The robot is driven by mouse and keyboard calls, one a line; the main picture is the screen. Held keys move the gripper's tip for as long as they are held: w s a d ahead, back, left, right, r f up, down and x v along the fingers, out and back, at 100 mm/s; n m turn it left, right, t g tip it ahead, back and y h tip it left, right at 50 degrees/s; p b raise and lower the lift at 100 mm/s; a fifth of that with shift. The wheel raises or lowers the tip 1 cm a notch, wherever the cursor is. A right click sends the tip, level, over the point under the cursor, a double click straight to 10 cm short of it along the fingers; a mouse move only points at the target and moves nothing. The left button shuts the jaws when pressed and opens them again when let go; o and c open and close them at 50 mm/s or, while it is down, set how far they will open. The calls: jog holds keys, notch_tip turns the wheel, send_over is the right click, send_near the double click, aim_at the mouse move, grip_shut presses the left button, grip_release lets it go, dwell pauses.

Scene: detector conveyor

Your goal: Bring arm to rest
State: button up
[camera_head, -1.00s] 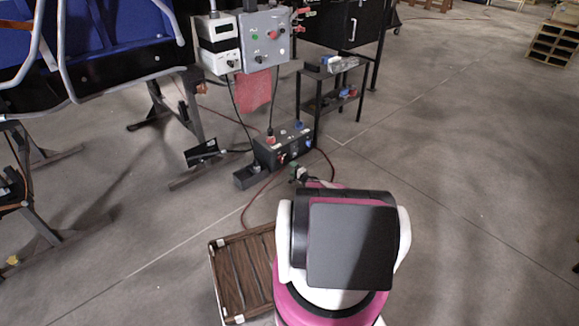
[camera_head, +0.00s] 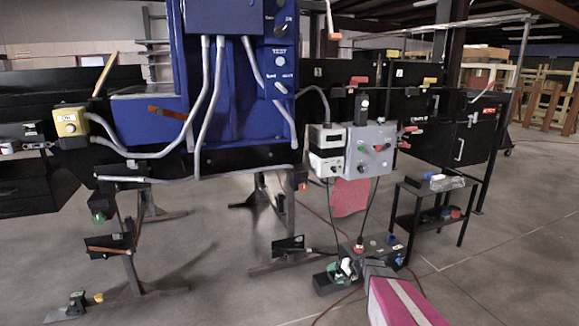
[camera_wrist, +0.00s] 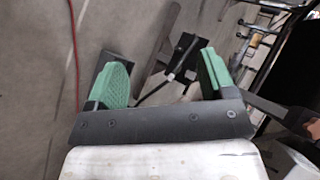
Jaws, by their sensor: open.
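My arm (camera_head: 399,303) reaches forward from the bottom edge of the head view, right of the middle, as a pink and white link. My gripper (camera_head: 340,269) shows small at its far end, in front of the black box on the floor. In the wrist view my gripper (camera_wrist: 163,78) has its two green fingers wide apart. Nothing is held between them. Floor, a black stand foot and a dark cable show beyond the fingers.
A black box with plugs (camera_head: 372,248) stands on the floor by my gripper. A grey control box (camera_head: 370,150) hangs above it. A blue machine (camera_head: 235,95) stands left, and a black shelf (camera_head: 432,222) right. The floor at lower right is clear.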

jog(key=s+a+r+n+g+h, duration=0.1)
jog(key=s+r+h, duration=0.3)
jog(key=s+r, duration=0.5)
jog(key=s+a+r+n+g+h, duration=0.2)
jog(key=s+r+h, duration=0.3)
jog(key=s+r, duration=0.4)
jog(key=s, duration=0.7)
jog(key=shift+r+g+h, duration=0.25)
jog(key=shift+g+h, duration=0.05)
jog(key=shift+g, duration=0.1)
